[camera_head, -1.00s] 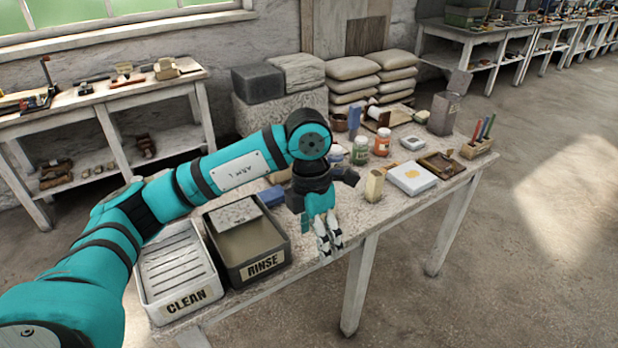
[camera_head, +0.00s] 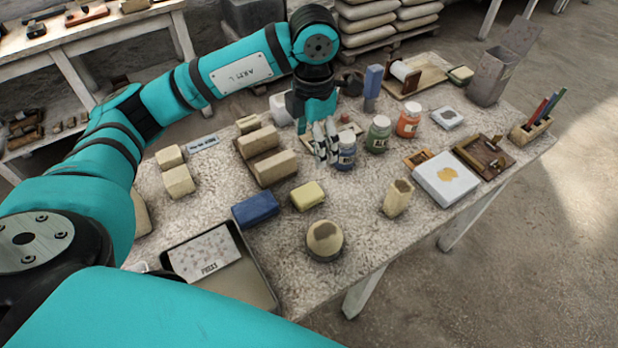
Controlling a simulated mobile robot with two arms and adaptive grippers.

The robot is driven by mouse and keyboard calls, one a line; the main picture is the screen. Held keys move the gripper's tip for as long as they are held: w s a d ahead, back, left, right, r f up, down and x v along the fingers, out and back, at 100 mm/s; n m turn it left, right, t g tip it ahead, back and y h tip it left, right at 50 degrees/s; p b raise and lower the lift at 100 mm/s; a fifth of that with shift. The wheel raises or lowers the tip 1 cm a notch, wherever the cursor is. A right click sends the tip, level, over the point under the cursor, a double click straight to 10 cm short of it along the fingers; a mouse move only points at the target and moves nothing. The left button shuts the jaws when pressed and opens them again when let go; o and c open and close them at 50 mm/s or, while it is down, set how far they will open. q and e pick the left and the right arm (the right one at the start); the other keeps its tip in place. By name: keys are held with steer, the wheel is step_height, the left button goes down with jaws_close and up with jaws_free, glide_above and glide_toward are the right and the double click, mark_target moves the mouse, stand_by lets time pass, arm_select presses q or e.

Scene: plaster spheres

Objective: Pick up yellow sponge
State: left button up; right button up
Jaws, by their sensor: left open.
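The small yellow sponge (camera_head: 308,195) lies on the speckled table (camera_head: 355,232), just right of a blue block (camera_head: 256,209). Its whole top shows. My right gripper is not in view.
A round plaster piece (camera_head: 324,240) sits in front of the sponge. A beige block (camera_head: 397,198) stands to its right. Pale blocks (camera_head: 273,167) lie behind left. Green (camera_head: 377,134) and orange (camera_head: 408,120) jars stand behind right. A dark tray (camera_head: 246,284) is at front left.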

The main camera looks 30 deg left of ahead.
arm_select(q)
steer(key=p, duration=0.1)
glide_above(311, 190)
step_height(311, 190, down, 5)
step_height(311, 190, down, 4)
steer(key=shift+r+p, duration=0.1)
steer(key=shift+p, duration=0.2)
steer(key=shift+f, duration=1.15)
steer(key=shift+f+p, duration=0.3)
steer(key=shift+p, duration=0.1)
step_height(311, 190, down, 4)
steer(key=shift+r+p, duration=0.15)
steer(key=shift+p, duration=0.45)
steer(key=shift+f, duration=0.45)
steer(key=c, duration=1)
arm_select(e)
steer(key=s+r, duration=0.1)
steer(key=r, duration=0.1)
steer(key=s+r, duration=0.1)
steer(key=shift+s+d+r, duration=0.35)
arm_select(q)
steer(key=shift+o, duration=0.2)
